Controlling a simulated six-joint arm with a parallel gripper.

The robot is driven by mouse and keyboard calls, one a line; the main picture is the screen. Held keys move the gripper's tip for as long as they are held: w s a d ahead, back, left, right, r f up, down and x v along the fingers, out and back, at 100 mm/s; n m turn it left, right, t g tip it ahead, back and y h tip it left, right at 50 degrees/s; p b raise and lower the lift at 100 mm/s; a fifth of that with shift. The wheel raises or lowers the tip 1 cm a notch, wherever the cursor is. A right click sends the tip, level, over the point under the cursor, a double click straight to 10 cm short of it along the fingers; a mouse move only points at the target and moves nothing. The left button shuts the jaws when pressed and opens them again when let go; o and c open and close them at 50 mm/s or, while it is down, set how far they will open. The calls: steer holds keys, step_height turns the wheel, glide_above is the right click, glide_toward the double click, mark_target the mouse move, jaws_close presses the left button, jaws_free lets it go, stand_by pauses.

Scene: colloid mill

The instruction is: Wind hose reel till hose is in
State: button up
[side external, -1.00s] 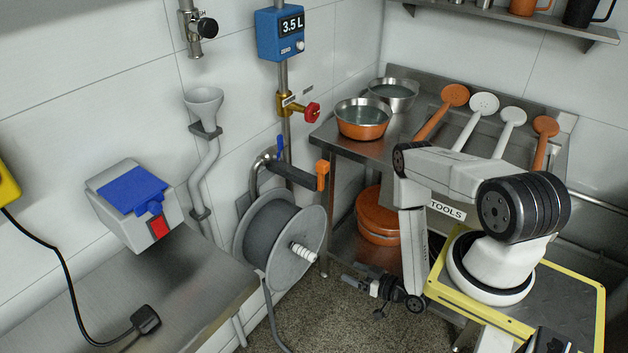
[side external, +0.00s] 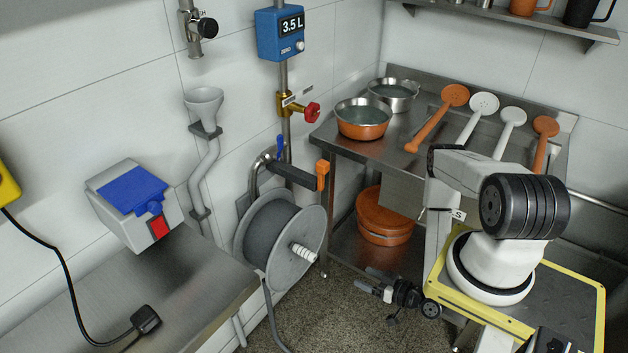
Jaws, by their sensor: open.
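The hose reel (side external: 311,228) is a grey drum with round flanges, mounted low by the wall in the middle of the side external view. A white ribbed handle (side external: 303,253) sticks out from its near flange. A grey hose (side external: 269,312) hangs from the reel and runs down to the floor. My gripper (side external: 368,281) is low over the floor, to the right of the reel and apart from the handle. It points left toward the reel and is open, with nothing seen between its fingers.
A steel bench (side external: 150,290) lies at the left. A steel table (side external: 345,148) at the back right holds bowls and ladles, with an orange lidded pot (side external: 384,222) on its lower shelf. An orange-handled nozzle (side external: 322,175) sits above the reel. Speckled floor (side external: 330,310) lies clear between.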

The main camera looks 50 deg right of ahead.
step_height(320, 180, up, 7)
steer(key=s, duration=0.1)
steer(key=shift+r, duration=0.15)
stand_by(0.5)
steer(key=shift+a+n, duration=0.1)
steer(key=shift+n, duration=0.2)
jaws_close()
steer(key=w+a+f+n+y, duration=0.2)
steer(key=w+f+n, duration=0.1)
steer(key=n, duration=1.2)
steer(key=w+a+f+n+g+y, duration=0.1)
steer(key=f+n, duration=0.5)
steer(key=n, duration=0.9)
steer(key=shift+w+a+n+y, duration=0.4)
steer(key=shift+w+a+y, duration=0.1)
steer(key=shift+w+a, duration=0.6)
